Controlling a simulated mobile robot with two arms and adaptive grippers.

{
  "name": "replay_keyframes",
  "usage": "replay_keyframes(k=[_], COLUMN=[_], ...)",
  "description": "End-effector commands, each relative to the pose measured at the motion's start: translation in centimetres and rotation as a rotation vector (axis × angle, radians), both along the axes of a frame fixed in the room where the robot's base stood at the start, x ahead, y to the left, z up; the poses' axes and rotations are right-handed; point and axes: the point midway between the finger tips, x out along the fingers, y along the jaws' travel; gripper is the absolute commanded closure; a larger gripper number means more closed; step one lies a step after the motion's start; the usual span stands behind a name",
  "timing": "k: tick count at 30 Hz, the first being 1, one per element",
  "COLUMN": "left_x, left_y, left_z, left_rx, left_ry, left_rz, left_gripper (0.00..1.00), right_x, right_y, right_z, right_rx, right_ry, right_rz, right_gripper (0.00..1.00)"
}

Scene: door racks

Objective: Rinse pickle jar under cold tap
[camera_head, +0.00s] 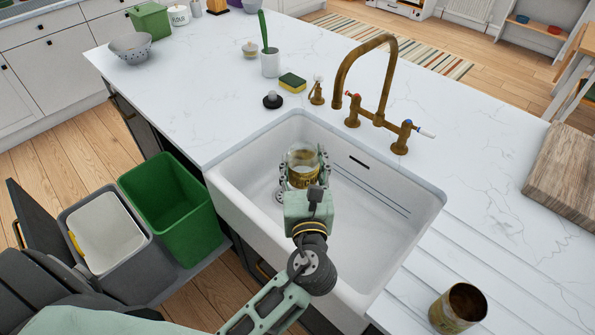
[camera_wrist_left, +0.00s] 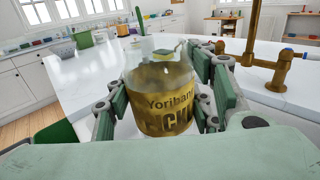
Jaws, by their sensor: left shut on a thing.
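The pickle jar (camera_head: 304,157) is clear glass with a gold label. In the left wrist view the jar (camera_wrist_left: 163,98) stands upright between the green finger pads, its label partly readable. My left gripper (camera_head: 304,172) is shut around it, over the white sink (camera_head: 240,190). The brass tap (camera_head: 378,80) arches over the sink's back edge, and its spout end shows above and right of the jar in the head view. No water shows. The tap's right handle (camera_head: 422,131) has a blue mark and the left one (camera_head: 350,94) a red mark. My right gripper is not in view.
An open tin can (camera_head: 452,312) stands on the draining grooves at right. A sponge (camera_head: 292,82), a brush holder (camera_head: 270,63) and a brass dispenser (camera_head: 317,91) stand behind the sink. A green bin (camera_head: 170,205) and a grey bin (camera_head: 130,265) are pulled out at left.

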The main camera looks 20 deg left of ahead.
Motion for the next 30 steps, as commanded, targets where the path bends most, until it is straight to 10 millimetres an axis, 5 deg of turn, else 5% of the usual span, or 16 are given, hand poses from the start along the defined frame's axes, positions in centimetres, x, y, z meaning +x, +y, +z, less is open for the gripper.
replay_keyframes(k=[19, 30], left_x=[6.4, 9.5], left_y=[-0.6, -1.0], left_z=[-1.4, -1.8], left_rx=[0.0, 0.001], left_ry=[-0.004, -0.002], left_rz=[0.001, 0.001], left_gripper=[0.82, 0.82], right_x=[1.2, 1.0], right_y=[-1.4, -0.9], right_z=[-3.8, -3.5], right_rx=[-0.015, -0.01], right_ry=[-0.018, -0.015], right_rz=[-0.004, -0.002], right_gripper=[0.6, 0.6])
